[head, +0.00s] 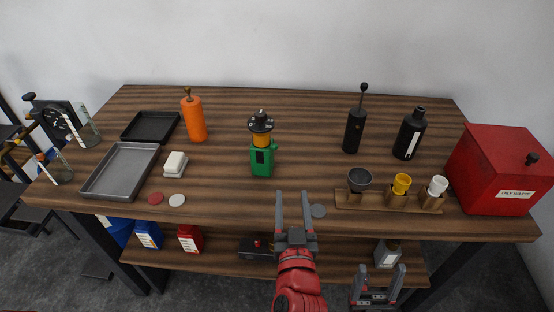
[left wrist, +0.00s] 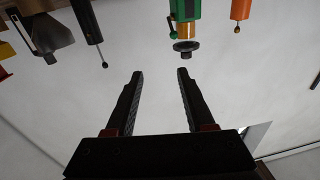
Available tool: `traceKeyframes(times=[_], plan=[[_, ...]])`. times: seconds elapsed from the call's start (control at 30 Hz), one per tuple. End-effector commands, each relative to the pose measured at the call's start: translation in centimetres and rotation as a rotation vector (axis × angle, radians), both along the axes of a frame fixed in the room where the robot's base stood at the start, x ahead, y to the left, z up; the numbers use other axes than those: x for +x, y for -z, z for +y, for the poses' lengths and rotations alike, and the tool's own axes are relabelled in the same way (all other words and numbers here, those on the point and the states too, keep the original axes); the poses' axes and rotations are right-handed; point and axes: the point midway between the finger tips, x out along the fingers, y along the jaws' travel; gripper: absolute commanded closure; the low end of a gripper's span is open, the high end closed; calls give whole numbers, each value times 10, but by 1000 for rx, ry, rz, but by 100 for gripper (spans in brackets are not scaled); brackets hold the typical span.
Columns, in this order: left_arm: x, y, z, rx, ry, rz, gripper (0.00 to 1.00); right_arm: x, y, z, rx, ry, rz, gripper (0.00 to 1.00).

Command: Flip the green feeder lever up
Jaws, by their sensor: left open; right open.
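The green feeder (head: 262,162) stands upright mid-table, with a yellow band and a black round top. It also shows at the top of the left wrist view (left wrist: 186,10), which looks upside down. My right gripper (head: 381,270) is open and empty at the bottom right, near the table's front edge.
An orange bottle (head: 195,120) stands behind left of the feeder. A black canister with a tall rod (head: 354,131) and a black bottle (head: 409,136) stand right. A wooden cup rack (head: 348,201), a red bin (head: 493,170) and a grey tray (head: 94,188) flank the middle.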

Motion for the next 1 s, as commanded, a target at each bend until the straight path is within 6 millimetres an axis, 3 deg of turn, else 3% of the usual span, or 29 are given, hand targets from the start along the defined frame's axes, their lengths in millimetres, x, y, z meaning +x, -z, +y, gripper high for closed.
traceKeyframes(times=[0.13,0.27,0.57,0.87,0.9,1.0], plan=[[-7,8,18,-58,-69,43,46,0,5,0,0,0,0,31],[1,11,23,-65,-82,49,46,0,14,0,0,0,0,31],[51,15,33,-64,-81,38,46,0,67,0,0,0,0,31],[79,12,38,-56,-80,41,46,0,100,0,0,0,0,31],[89,5,39,-58,-81,46,46,0,89,0,0,0,1,31],[109,5,43,-61,-79,48,46,0,84,0,0,0,0,31]])
